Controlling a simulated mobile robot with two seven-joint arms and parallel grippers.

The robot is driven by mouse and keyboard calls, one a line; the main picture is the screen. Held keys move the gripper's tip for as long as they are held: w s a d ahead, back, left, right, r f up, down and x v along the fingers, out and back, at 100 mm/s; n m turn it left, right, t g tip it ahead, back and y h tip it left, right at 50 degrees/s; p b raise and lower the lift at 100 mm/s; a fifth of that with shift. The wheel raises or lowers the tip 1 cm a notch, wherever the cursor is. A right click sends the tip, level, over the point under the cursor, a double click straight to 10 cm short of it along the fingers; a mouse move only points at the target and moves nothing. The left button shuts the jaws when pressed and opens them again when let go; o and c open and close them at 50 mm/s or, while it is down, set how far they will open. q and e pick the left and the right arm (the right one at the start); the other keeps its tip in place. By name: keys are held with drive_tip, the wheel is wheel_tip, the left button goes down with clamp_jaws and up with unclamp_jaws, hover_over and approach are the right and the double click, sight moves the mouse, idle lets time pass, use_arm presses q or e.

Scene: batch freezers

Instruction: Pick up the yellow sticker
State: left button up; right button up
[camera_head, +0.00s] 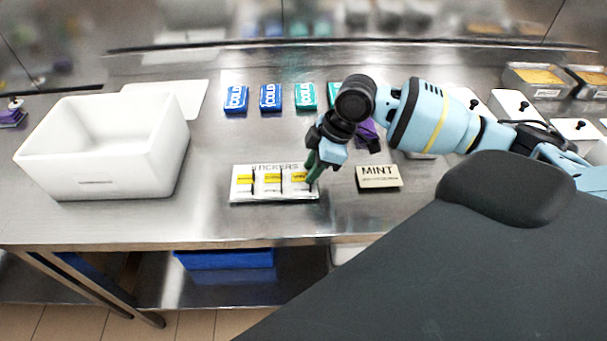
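A flat white sticker holder (234,190), lettered "STICKERS", lies on the steel table near its front edge. It has several slots side by side, each showing a yellow sticker: one at the left (245,179), one in the middle (272,179) and one at the right (299,177). My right gripper (314,172) points down at the right end of the holder, with a dark green finger at or just above the right-hand sticker. I cannot tell whether it touches the sticker, or how far apart the fingers are. My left gripper is not in view.
A white open bin (105,165) stands at the left, before a white board (170,97). Blue (236,99) and teal (306,97) "COLD" packs line up behind the holder. A "MINT" sign (378,178) stands right of the gripper.

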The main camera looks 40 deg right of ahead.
drive_tip(key=c, duration=0.5)
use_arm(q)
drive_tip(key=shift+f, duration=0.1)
use_arm(e)
drive_tip(key=shift+c, duration=0.2)
drive_tip(key=shift+r, duration=0.1)
drive_tip(key=shift+r, duration=0.45)
drive_tip(key=r, duration=0.2)
drive_tip(key=shift+s+a+r, duration=0.15)
drive_tip(key=shift+s+r, duration=0.15)
drive_tip(key=shift+s, duration=0.1)
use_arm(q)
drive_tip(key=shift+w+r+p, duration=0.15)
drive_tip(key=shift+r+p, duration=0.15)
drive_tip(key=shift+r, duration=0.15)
use_arm(e)
drive_tip(key=s+a+r, duration=0.1)
drive_tip(key=s+a, duration=0.5)
drive_tip(key=s, duration=0.7)
drive_tip(key=shift+s+a+r, duration=0.15)
drive_tip(key=shift+s+a, duration=0.05)
drive_tip(key=shift+s, duration=0.2)
